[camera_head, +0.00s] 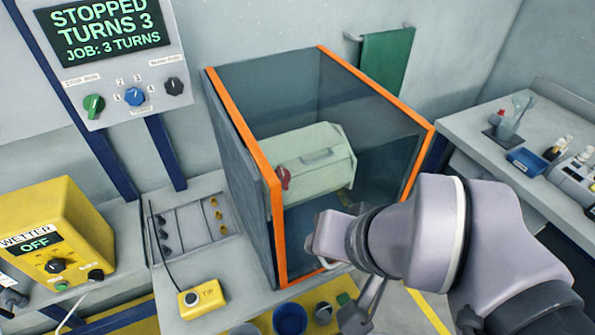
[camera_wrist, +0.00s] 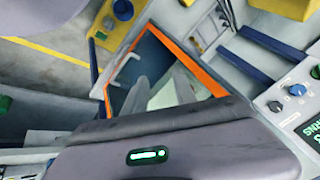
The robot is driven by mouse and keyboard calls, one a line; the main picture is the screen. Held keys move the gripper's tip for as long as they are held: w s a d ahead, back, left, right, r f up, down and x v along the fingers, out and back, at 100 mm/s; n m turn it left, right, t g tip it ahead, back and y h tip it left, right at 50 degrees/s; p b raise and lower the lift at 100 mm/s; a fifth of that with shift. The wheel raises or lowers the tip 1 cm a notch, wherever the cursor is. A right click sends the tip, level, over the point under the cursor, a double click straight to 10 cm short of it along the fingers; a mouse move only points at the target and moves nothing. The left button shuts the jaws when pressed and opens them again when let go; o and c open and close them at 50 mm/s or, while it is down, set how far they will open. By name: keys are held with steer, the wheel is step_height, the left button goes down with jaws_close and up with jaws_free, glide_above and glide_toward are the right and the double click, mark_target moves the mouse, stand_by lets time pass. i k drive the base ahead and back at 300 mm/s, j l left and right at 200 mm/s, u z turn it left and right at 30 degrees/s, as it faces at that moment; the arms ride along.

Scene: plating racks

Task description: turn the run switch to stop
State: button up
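The control panel (camera_head: 180,45) is on the wall at the upper left. Its green knob (camera_head: 94,105) sits under a small label that seems to read STOP RUN. I cannot tell for sure which way its pointer faces. The display (camera_head: 105,28) reads STOPPED, TURNS 3, JOB: 3 TURNS. The panel also shows at the right edge of the wrist view, with the green knob (camera_wrist: 315,72) at the border. My gripper (camera_head: 325,245) is at the front of the orange-edged enclosure, well away from the panel. In the wrist view its fingers (camera_wrist: 166,88) look apart, with nothing clearly held.
A blue knob (camera_head: 134,96) and a black knob (camera_head: 174,86) sit beside the green one. The enclosure (camera_head: 272,190) holds a pale green barrel (camera_head: 315,160) and stands between my arm and the panel. A yellow WETTER box (camera_head: 75,215) stands at the left.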

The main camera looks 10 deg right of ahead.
mark_target(94, 103)
steer(key=u, duration=1.25)
